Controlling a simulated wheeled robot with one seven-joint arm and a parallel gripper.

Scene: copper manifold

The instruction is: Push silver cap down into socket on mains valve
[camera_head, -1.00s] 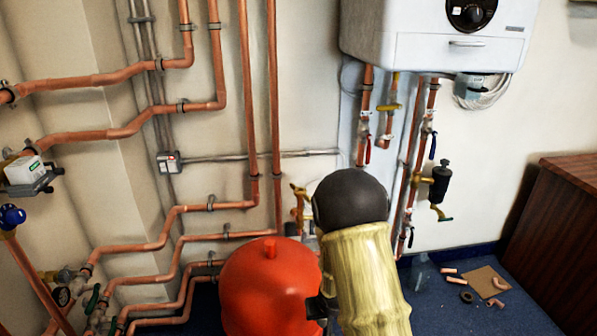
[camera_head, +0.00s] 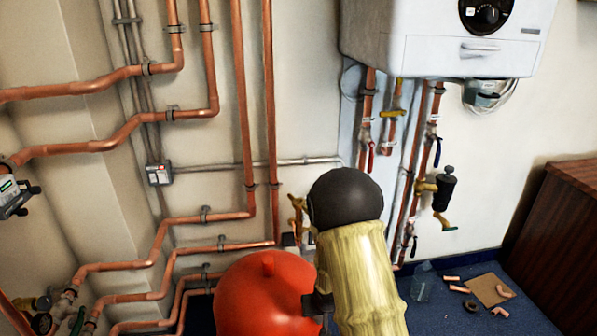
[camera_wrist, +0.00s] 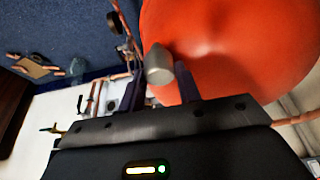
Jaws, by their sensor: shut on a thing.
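The silver cap (camera_wrist: 158,66) is held between the two dark fingers of my gripper (camera_wrist: 161,82) in the wrist view. My gripper is shut on it, and the cap's end points away from the palm, in front of the red vessel (camera_wrist: 235,45). I cannot tell whether the cap touches the vessel. In the head view my arm hides the cap and most of the gripper, beside the same red vessel (camera_head: 262,295). I cannot tell which fitting is the mains valve, and no socket is clearly visible.
Copper pipes (camera_head: 110,143) run along the left and back walls. A white boiler (camera_head: 455,45) hangs above, with valves below it. A brass fitting (camera_head: 297,215) is behind my arm. Pipe offcuts (camera_head: 470,290) and a cardboard piece lie on the blue floor near a brown cabinet (camera_head: 560,240).

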